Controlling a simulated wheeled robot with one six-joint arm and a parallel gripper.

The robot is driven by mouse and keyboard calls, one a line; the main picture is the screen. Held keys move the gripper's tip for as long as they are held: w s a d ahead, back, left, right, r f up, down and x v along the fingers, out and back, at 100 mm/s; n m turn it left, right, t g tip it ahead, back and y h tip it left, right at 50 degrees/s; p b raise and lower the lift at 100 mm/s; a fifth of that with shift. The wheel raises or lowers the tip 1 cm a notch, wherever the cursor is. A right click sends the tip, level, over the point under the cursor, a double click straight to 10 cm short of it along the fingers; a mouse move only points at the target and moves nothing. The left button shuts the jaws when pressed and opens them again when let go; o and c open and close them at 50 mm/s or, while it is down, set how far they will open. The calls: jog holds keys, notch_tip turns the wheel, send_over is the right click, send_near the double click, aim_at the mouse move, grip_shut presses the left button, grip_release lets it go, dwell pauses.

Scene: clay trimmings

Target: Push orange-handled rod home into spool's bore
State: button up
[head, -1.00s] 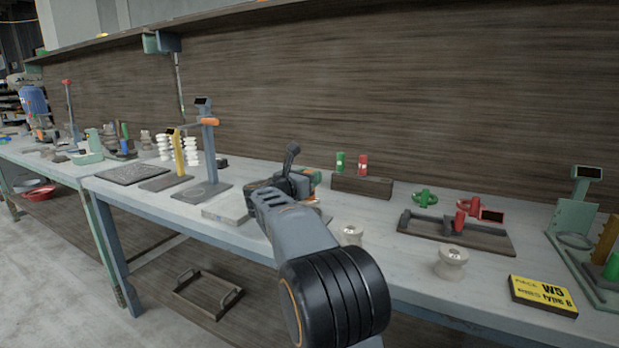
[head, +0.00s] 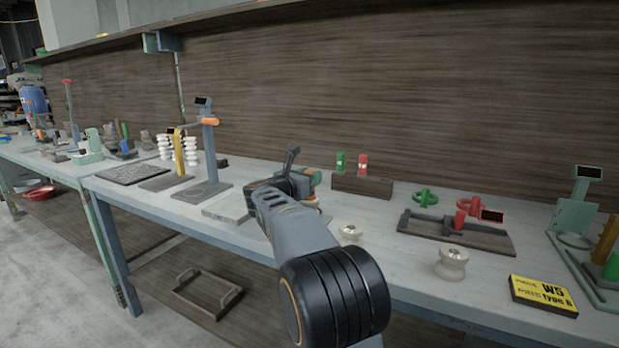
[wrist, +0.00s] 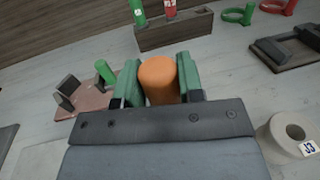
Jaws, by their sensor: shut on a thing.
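The orange handle (wrist: 158,80) of the rod stands between the two green fingers of my gripper (wrist: 160,87) in the wrist view, and the gripper is shut on it. The rod below the handle is hidden by the handle and my gripper. In the head view my gripper (head: 312,180) is over the bench, mostly hidden behind my own wrist. A pale spool (wrist: 290,135) labelled J3 stands to the right of my gripper, apart from it, its bore facing up and looking empty. A second pale spool (head: 452,262) stands farther right.
A dark wooden block (head: 362,186) with a green and a red piece stands behind my gripper. A brown plate (wrist: 90,100) with a green peg lies to its left. A dark tray (head: 455,235) and a yellow sign (head: 543,296) are to the right. Bare bench lies between.

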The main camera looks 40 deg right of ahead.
jog(key=shift+f, duration=0.45)
jog(key=shift+r+p, duration=3.85)
jog(key=shift+r, duration=2.05)
